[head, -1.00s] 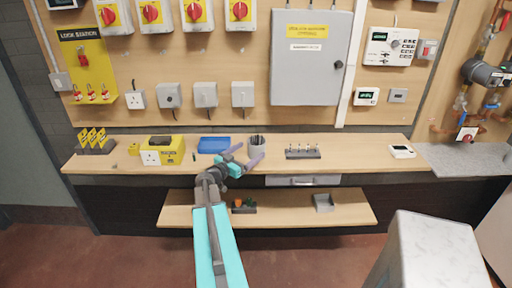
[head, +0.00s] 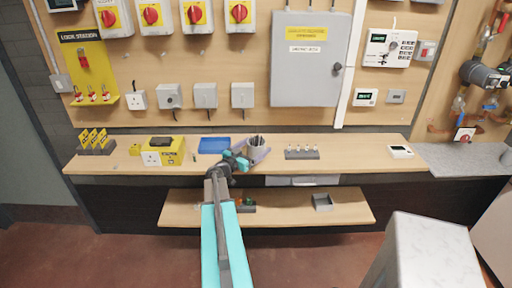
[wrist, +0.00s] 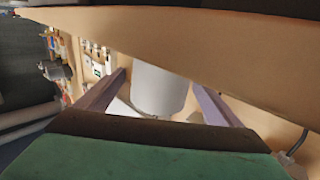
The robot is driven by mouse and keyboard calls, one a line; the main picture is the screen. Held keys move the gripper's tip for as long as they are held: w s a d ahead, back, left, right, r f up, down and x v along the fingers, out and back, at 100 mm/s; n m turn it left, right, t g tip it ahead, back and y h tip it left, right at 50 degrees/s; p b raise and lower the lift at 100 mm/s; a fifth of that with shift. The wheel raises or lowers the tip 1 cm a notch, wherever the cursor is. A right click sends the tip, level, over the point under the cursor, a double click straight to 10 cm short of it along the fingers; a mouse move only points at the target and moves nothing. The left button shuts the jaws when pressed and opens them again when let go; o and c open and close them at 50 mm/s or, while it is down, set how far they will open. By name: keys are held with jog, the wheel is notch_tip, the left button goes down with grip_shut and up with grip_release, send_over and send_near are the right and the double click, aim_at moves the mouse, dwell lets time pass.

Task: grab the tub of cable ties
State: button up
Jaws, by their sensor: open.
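The tub of cable ties (head: 257,142) is a grey round pot with dark ties standing up out of it, upright on the wooden bench. In the wrist view the tub (wrist: 160,92) shows as a pale cylinder between the two purple fingers. My gripper (head: 247,153) is open at the tub, with one finger on each side of it. In the wrist view my gripper (wrist: 160,100) shows a gap between each finger and the tub's wall. The ties are not visible in the wrist view.
A blue tray (head: 214,145) lies left of the tub, and a yellow tester box (head: 164,151) stands further left. A dark rack with small pegs (head: 302,153) stands to the right. A lower shelf (head: 285,210) runs underneath.

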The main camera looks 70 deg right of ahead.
jog(key=shift+s+d, duration=0.1)
jog(key=shift+d, duration=0.3)
jog(key=c, duration=1.2)
jog(key=shift+r, duration=0.2)
jog(key=shift+c, duration=0.2)
